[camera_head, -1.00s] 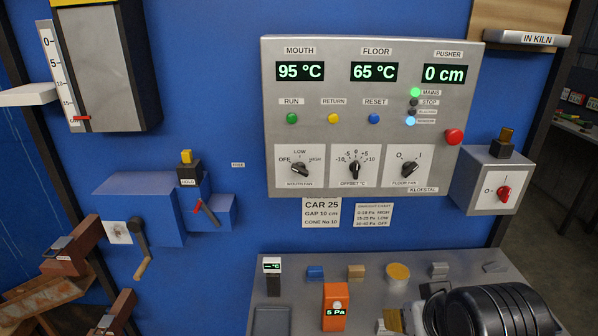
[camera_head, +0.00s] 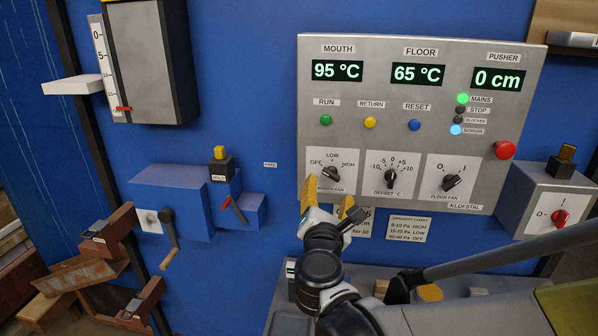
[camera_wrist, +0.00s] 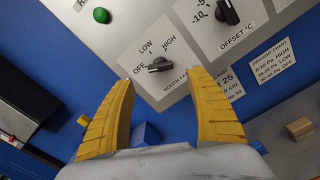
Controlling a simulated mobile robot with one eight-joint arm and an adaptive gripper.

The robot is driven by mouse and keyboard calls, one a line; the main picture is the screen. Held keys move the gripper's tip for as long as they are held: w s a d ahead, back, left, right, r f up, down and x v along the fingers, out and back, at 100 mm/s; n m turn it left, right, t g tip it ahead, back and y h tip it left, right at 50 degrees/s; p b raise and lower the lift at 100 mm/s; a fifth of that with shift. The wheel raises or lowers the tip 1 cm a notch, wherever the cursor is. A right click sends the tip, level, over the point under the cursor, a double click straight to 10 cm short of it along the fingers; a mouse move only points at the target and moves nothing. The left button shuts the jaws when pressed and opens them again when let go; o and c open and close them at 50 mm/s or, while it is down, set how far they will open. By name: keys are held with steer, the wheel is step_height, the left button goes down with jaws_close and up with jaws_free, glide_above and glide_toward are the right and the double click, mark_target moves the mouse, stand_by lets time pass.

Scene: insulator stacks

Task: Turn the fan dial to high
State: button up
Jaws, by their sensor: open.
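The mouth fan dial (camera_head: 331,174) is a black knob on a white plate marked OFF, LOW and HIGH, at the lower left of the grey control panel (camera_head: 400,145). Its pointer appears turned towards OFF. My gripper (camera_head: 328,192) is open and empty, its yellow fingers just below the dial and partly covering its plate. In the wrist view the dial (camera_wrist: 159,64) shows between and slightly beyond the fingertips (camera_wrist: 160,76). Contact is not visible. The floor fan dial (camera_head: 451,182), marked O and I, sits at the panel's lower right.
The offset dial (camera_head: 391,175) is right of the mouth fan dial. Run (camera_head: 326,120), return (camera_head: 370,122) and reset (camera_head: 414,125) buttons sit above. A draught chart (camera_head: 408,229) hangs below the panel. A hand crank (camera_head: 168,235) is on the left.

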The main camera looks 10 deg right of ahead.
mark_target(331, 177)
steer(key=b+x, duration=0.1)
steer(key=x, duration=0.7)
steer(key=shift+f+b, duration=0.1)
steer(key=shift+b, duration=0.3)
steer(key=c, duration=1.2)
